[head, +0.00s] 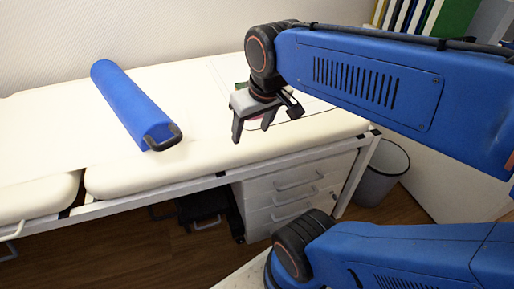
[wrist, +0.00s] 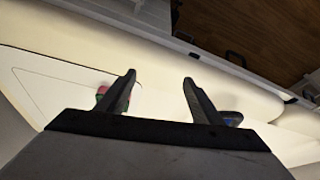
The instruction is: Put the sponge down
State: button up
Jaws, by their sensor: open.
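My gripper (head: 252,132) is open above the right part of the cream couch (head: 205,148), pointing down. In the wrist view its two fingers (wrist: 160,77) stand apart with only pale couch surface between them. A small pink and green object (wrist: 102,93) shows partly behind the left finger. A white outlined sheet or panel (wrist: 50,92) lies on the couch beside the pink and green object.
A blue bolster (head: 132,103) with a dark handle lies on the couch at the left. Below are white drawers (head: 297,190) and a grey bin (head: 382,172). Colored binders (head: 425,15) stand at the back right. The couch between bolster and gripper is clear.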

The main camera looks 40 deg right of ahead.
jog(key=shift+t, duration=0.4)
jog(key=s+f, duration=0.1)
jog(key=s, duration=0.1)
jog(key=s+a+f, duration=0.1)
jog(key=s+f, duration=0.1)
jog(key=shift+f, duration=0.25)
dwell(0.7)
jog(key=o, duration=0.5)
jog(key=shift+w+r, duration=0.1)
jog(key=shift+o, duration=1.1)
jog(key=shift+w+r, duration=0.2)
jog(key=shift+r, duration=0.05)
jog(key=w+d+r+m+g, duration=0.1)
jog(key=w+d+r+m, duration=0.2)
jog(key=w+r+m, duration=0.4)
jog(key=w+d+r+m+g, duration=0.1)
jog(key=w+d+r+m, duration=0.25)
jog(key=w, duration=0.45)
jog(key=w+d+r+m+g, duration=0.1)
jog(key=w+d+r+m, duration=0.1)
jog(key=w+d+m, duration=0.45)
jog(key=w+d+r+m+g, duration=0.2)
jog(key=w+d+m, duration=0.15)
jog(key=w, duration=0.55)
jog(key=f, duration=1.7)
jog(key=shift+s+a, duration=0.25)
jog(key=shift+a, duration=0.1)
